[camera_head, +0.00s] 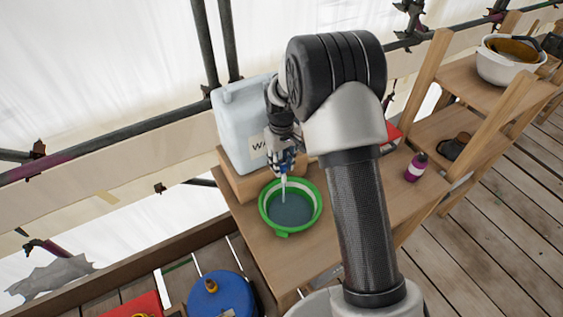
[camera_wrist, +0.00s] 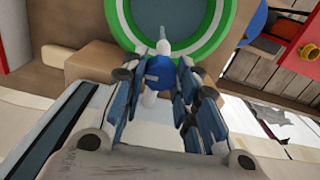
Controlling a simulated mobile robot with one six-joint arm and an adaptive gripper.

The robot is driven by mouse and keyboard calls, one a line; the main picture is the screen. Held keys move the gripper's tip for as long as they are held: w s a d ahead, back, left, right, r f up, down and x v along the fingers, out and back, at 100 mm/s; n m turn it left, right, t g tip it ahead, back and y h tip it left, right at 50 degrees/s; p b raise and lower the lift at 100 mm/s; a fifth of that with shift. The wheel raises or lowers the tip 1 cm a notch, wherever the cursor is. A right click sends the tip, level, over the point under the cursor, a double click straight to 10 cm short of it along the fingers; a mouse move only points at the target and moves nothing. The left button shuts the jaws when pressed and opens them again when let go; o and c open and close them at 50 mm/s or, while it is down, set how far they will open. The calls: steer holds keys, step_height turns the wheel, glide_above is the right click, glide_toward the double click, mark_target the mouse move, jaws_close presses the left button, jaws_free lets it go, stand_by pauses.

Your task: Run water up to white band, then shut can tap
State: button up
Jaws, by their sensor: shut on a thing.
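The translucent water can (camera_head: 238,125) stands on a wooden block on the bench, with part of its label hidden by my arm. My gripper (camera_head: 282,160) is at the front of the can, shut on its blue tap (camera_wrist: 160,73). A thin pale stream runs from the tap into the green bowl (camera_head: 317,221) below. The bowl holds blue-grey water (camera_head: 290,210). Its white band (camera_head: 303,188) shows as a pale ring above the water at the far side. The wrist view shows the bowl's green rim (camera_wrist: 222,30) and white ring beyond the tap.
A purple bottle (camera_head: 415,168) stands on the bench at right, beyond my arm. A blue drum (camera_head: 215,298) and a red box (camera_head: 133,305) are at the lower left.

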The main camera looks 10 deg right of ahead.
mark_target(282, 165)
steer(key=shift+m, duration=0.5)
steer(key=o, duration=1.1)
step_height(282, 165, up, 12)
stand_by(0.5)
